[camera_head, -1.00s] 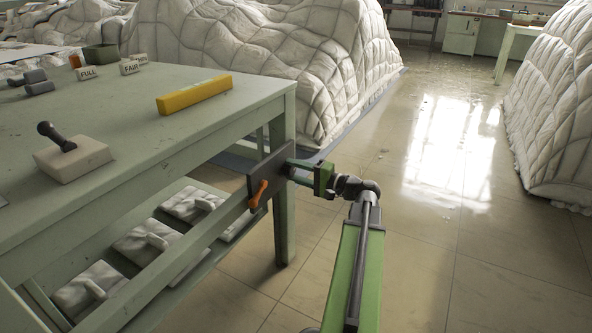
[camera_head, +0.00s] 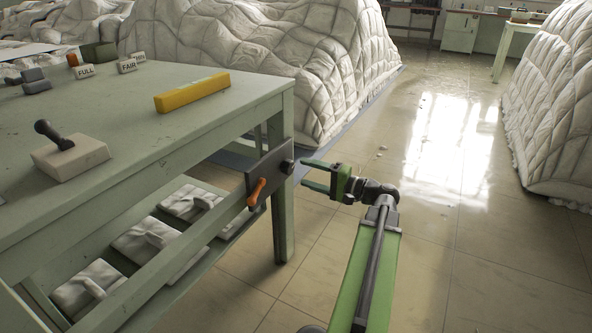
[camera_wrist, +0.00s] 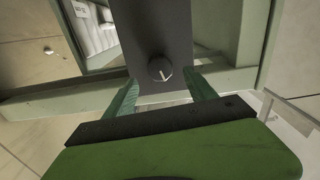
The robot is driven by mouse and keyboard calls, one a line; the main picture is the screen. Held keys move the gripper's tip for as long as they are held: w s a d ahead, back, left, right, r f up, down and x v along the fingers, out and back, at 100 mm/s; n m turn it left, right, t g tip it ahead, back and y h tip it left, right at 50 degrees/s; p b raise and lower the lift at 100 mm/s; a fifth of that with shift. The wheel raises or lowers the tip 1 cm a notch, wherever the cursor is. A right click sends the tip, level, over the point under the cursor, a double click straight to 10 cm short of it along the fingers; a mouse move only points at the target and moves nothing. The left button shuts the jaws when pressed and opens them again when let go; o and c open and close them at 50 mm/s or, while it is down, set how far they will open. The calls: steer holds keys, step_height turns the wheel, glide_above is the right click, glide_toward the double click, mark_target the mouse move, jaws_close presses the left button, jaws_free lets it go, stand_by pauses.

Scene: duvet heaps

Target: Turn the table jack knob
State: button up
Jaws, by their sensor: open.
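The table jack knob (camera_head: 287,166) is a small dark round knob on the dark plate (camera_head: 266,172) at the table's right end. In the wrist view the knob (camera_wrist: 160,70) shows a pale line across its face and lies ahead of the fingertips, between their lines. My gripper (camera_head: 308,174) is open and empty, just right of the knob and apart from it. Its two green fingers also show in the wrist view (camera_wrist: 163,88). An orange handle (camera_head: 257,192) sits on the plate's near face.
The pale green table (camera_head: 130,125) bears a yellow level-like bar (camera_head: 192,92), a stamp-like block (camera_head: 70,157) and small signs. White pads (camera_head: 146,241) lie on its lower shelf. Quilted duvet heaps (camera_head: 255,60) stand behind and at right (camera_head: 555,110). The floor at right is clear.

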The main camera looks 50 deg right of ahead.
steer(key=v, duration=1.1)
steer(key=shift+s, duration=0.25)
